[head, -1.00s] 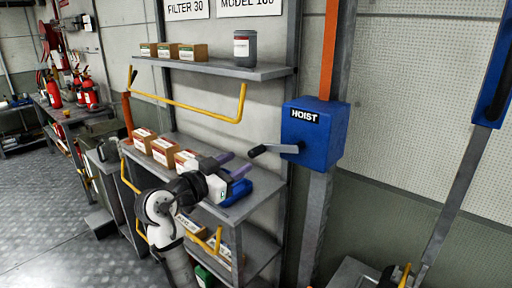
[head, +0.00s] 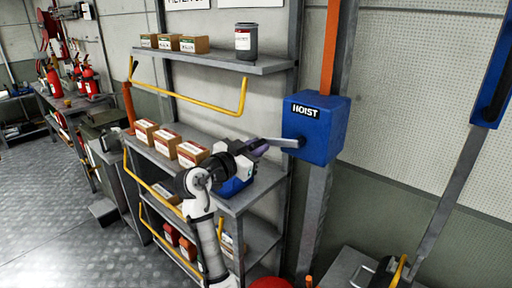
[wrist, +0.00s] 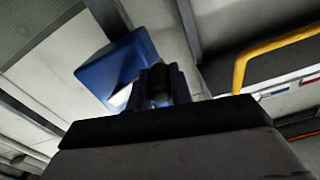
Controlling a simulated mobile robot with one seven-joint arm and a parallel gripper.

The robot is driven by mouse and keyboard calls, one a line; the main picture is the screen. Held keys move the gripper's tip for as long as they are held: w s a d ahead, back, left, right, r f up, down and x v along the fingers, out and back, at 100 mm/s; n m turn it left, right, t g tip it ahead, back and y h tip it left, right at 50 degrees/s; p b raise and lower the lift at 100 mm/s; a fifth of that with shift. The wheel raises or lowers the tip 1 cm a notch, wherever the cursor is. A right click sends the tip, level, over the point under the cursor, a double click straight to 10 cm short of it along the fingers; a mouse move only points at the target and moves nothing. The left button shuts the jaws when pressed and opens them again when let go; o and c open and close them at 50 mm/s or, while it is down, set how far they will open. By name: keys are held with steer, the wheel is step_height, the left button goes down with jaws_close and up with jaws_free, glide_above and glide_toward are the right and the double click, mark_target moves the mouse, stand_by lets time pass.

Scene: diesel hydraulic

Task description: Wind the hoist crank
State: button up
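The blue hoist box (head: 318,128), labelled HOIST, is mounted on a grey post right of the shelves. Its grey crank arm (head: 280,142) reaches left from the box's front face. My gripper (head: 260,148) is at the crank's outer end, and its purple fingers overlap the handle there. In the wrist view the blue box (wrist: 118,68) is ahead and to the left. A dark rounded piece, apparently the crank handle (wrist: 159,86), shows between my finger tips. Whether the fingers press on it cannot be made out.
A shelf rack (head: 215,62) with a yellow rail (head: 190,106), small boxes and a grey can (head: 246,40) stands behind and left of my arm. A blue case (head: 236,184) lies on the middle shelf below my gripper. Open floor lies left.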

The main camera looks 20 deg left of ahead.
jaws_close()
steer(key=shift+r+m+b, duration=0.4)
steer(key=shift+b, duration=0.15)
steer(key=m+b, duration=0.1)
steer(key=r+m+b, duration=0.1)
steer(key=b, duration=0.1)
steer(key=shift+a+r, duration=0.2)
steer(key=shift+r, duration=0.05)
steer(key=shift+r+m+b, duration=0.75)
steer(key=shift+m+b, duration=0.15)
steer(key=shift+b, duration=0.1)
steer(key=r+m+b, duration=0.1)
steer(key=m, duration=0.1)
steer(key=d+r+m+b, duration=0.1)
steer(key=r+b, duration=0.1)
steer(key=shift+s+m, duration=0.1)
steer(key=shift+m, duration=0.3)
steer(key=s+d+r+m+b, duration=0.3)
steer(key=d+r+m+b, duration=0.2)
steer(key=d+m, duration=0.3)
steer(key=shift+r+m, duration=0.25)
steer(key=shift+m, duration=2.05)
